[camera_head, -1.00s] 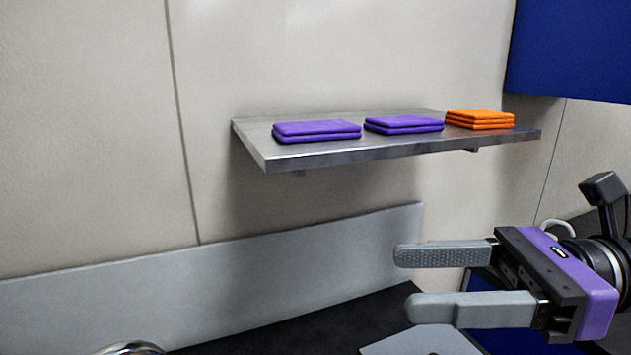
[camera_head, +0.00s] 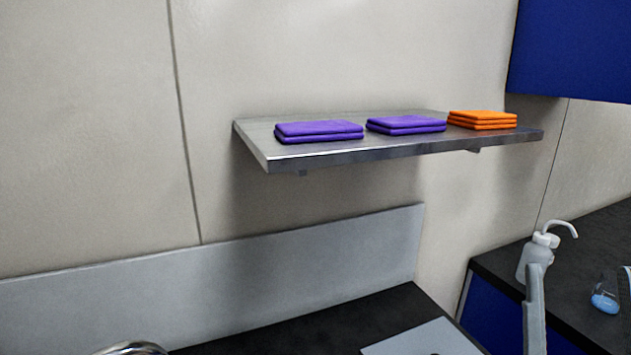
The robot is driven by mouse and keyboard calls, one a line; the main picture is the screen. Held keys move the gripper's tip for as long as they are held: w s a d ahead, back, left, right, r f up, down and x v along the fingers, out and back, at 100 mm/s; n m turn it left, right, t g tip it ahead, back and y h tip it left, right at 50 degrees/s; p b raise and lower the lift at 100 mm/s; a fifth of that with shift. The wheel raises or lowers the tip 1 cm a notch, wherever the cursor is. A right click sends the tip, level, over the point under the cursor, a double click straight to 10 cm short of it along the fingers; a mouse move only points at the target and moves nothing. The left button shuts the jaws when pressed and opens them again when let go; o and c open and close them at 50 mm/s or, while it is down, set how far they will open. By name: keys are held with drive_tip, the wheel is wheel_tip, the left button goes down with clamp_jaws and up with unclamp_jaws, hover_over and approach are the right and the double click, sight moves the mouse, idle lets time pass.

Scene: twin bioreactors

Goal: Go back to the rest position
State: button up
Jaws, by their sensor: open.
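Nothing is seen held at the visible finger. The finger stands in front of the lower part of a white wash bottle (camera_head: 538,252) in the picture; I cannot tell how far apart they are.
A metal shelf (camera_head: 350,157) on the wall bears two purple folded stacks (camera_head: 318,132) and an orange one (camera_head: 482,119). Below are a black counter (camera_head: 320,322) with a grey sheet (camera_head: 425,340), and another dark bench (camera_head: 590,262) at right with a blue item (camera_head: 605,302).

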wheel_tip(320, 180, down, 12)
drive_tip(key=s+m+g+h, duration=0.2)
drive_tip(key=s+m+g, duration=0.1)
drive_tip(key=m+g, duration=0.2)
drive_tip(key=s+a+f+n+g+y, duration=0.1)
drive_tip(key=s+a+f+g+y, duration=0.1)
drive_tip(key=s+f, duration=0.8)
drive_tip(key=s+a+f+n+g+y, duration=0.1)
drive_tip(key=s+a+f+g+y, duration=0.2)
drive_tip(key=s+f, duration=0.7)
drive_tip(key=g+y, duration=0.2)
drive_tip(key=g, duration=0.1)
drive_tip(key=shift+n+g, duration=0.3)
drive_tip(key=shift+g, duration=0.1)
